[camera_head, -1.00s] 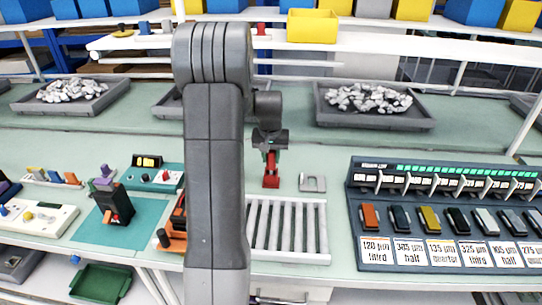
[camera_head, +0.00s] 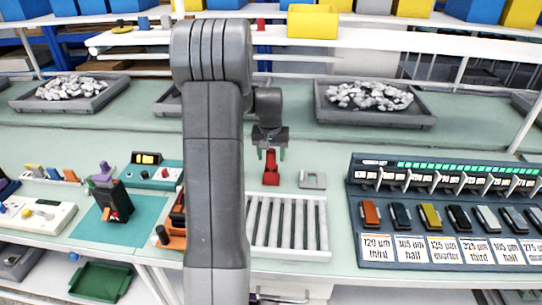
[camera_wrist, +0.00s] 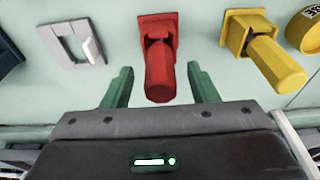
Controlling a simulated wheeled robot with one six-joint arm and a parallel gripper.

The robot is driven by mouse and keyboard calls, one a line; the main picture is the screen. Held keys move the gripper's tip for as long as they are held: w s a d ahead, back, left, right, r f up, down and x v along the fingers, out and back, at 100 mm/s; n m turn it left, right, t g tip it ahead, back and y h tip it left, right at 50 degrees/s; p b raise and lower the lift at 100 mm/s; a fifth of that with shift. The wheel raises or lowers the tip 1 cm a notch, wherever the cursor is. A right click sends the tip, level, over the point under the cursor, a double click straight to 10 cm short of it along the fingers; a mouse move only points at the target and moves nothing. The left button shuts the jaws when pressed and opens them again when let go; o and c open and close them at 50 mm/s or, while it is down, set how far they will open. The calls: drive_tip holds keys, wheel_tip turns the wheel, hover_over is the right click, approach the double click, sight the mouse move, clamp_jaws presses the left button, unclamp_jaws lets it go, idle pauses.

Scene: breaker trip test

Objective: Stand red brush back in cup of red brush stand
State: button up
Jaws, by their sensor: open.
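The red brush (camera_wrist: 159,75) stands in the cup of the red brush stand (camera_wrist: 157,24) in the wrist view, its handle pointing up toward the camera. In the head view the red brush (camera_head: 270,158) and its stand (camera_head: 271,180) show on the bench, right of my arm. My gripper (camera_wrist: 160,88) is open, with one green finger on each side of the handle and a visible gap to both. In the head view my gripper (camera_head: 271,153) is over the brush top. The inside of the cup is hidden.
A yellow brush in a yellow stand (camera_wrist: 262,45) is close beside the red one. A grey bracket (camera_head: 312,180) lies on its other side. A slatted rack (camera_head: 288,225) is in front, a breaker panel (camera_head: 450,210) to the right, and a stone tray (camera_head: 374,115) behind.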

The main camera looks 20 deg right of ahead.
wheel_tip(320, 180, up, 13)
drive_tip(key=s+a+b, duration=0.1)
drive_tip(key=s, duration=0.1)
drive_tip(key=shift+s+f, duration=0.15)
drive_tip(key=shift+f, duration=0.1)
drive_tip(key=f, duration=0.4)
drive_tip(key=w+f, duration=0.1)
drive_tip(key=f, duration=0.3)
drive_tip(key=w+d+f+p, duration=0.1)
drive_tip(key=f, duration=0.4)
drive_tip(key=shift+w+f, duration=0.1)
drive_tip(key=shift+w, duration=0.05)
drive_tip(key=shift+r+p, duration=0.2)
drive_tip(key=shift+p, duration=0.1)
